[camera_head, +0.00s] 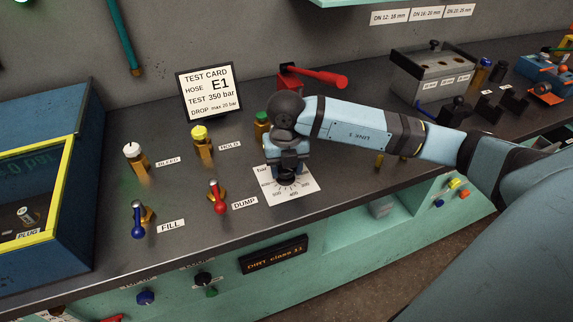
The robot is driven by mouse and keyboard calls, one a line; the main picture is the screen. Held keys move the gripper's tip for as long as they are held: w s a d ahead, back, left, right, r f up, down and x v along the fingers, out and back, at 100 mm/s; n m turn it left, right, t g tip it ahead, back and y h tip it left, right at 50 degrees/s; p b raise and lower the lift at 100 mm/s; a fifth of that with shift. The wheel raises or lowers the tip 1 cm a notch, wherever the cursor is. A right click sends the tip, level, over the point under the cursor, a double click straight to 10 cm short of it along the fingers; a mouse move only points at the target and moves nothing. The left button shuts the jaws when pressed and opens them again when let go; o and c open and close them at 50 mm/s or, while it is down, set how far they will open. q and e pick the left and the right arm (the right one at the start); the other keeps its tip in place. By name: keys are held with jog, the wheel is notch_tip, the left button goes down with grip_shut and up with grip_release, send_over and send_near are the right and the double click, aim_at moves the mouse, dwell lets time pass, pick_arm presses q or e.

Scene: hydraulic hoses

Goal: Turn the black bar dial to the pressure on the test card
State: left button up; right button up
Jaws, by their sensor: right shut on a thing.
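The test card (211,91) stands at the back of the bench and reads hose E1, test 350 bar, drop max 20 bar. The white bar scale (294,193) lies flat on the bench, with 400 readable at its front edge. My right gripper (290,176) points down over the scale from above and is shut on the black bar dial, which it mostly hides. The dial's pointer setting cannot be read. My left gripper is not in view.
White-topped (133,152) and yellow-topped (200,136) valves, a blue FILL lever (137,222) and a red DUMP lever (217,200) stand left of the dial. A red-handled device (312,76) is behind my arm. A yellow-framed blue box (60,150) fills the left.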

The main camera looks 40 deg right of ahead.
jog(key=shift+r+m, duration=0.1)
jog(key=shift+m, duration=0.9)
jog(key=shift+w, duration=0.1)
jog(key=o, duration=0.9)
notch_tip(320, 180, up, 14)
jog(key=shift+f+p, duration=0.1)
jog(key=shift+p, duration=0.55)
